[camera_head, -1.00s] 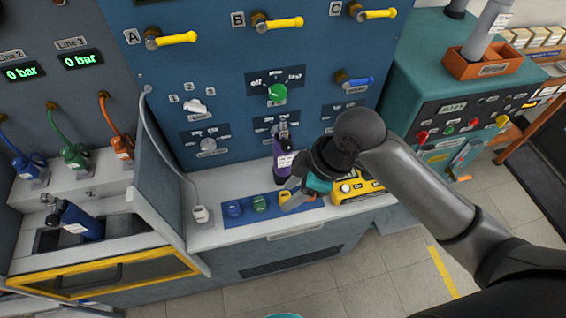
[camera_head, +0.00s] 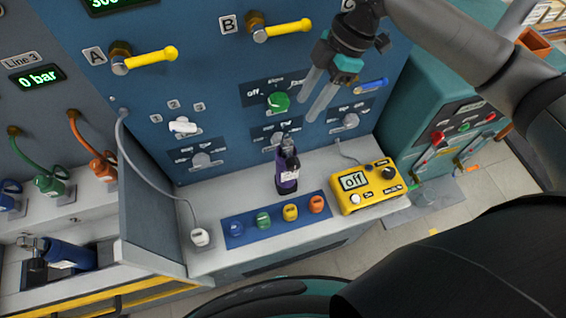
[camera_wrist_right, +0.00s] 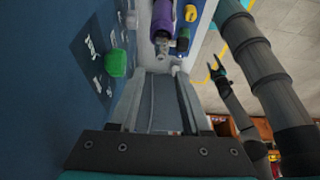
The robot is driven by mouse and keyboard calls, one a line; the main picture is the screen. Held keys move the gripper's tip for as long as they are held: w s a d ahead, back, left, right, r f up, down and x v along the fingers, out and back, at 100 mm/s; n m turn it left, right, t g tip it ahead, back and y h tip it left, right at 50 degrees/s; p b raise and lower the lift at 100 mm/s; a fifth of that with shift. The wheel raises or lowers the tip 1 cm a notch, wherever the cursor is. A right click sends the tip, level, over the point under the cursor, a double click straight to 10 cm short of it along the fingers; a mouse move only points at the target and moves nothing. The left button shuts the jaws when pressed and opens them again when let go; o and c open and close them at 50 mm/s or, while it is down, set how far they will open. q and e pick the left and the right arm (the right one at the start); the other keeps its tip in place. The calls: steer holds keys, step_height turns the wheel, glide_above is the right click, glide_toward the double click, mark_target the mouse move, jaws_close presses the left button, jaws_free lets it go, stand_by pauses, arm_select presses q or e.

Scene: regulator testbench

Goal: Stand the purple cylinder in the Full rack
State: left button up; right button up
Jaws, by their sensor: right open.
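The purple cylinder (camera_head: 287,176) stands upright on the white bench ledge against the blue panel, its dark valve on top. It also shows at the top of the right wrist view (camera_wrist_right: 163,14). My right gripper (camera_head: 309,106) is open and empty, above and to the right of the cylinder, in front of the panel's knobs; its fingers are apart from the cylinder. A small gripper on another arm, probably my left (camera_wrist_right: 219,72), shows in the right wrist view, too small to judge. No rack with a readable Full label shows; an orange rack edge (camera_head: 533,42) is at the upper right.
A blue strip (camera_head: 277,221) with several coloured buttons lies before the cylinder. A yellow meter reading off (camera_head: 366,188) sits to its right. A green knob (camera_head: 278,102) and yellow handles (camera_head: 283,30) stick out of the panel. A blue cylinder (camera_head: 70,256) lies in a bay at left.

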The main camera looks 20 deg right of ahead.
mark_target(283, 145)
steer(key=x, duration=0.8)
steer(key=shift+s+a, duration=0.1)
steer(key=shift+s, duration=0.15)
steer(key=shift+p+x, duration=0.3)
steer(key=shift+x, duration=0.6)
steer(key=x, duration=0.3)
steer(key=shift+w+a+f, duration=0.15)
steer(key=shift+w+f, duration=0.05)
steer(key=shift+a+f, duration=0.15)
steer(key=shift+f, duration=0.3)
arm_select(q)
steer(key=shift+s+r, duration=0.3)
steer(key=shift+s, duration=0.2)
steer(key=shift+s+r, duration=0.25)
steer(key=shift+s, duration=0.25)
steer(key=shift+s, duration=0.1)
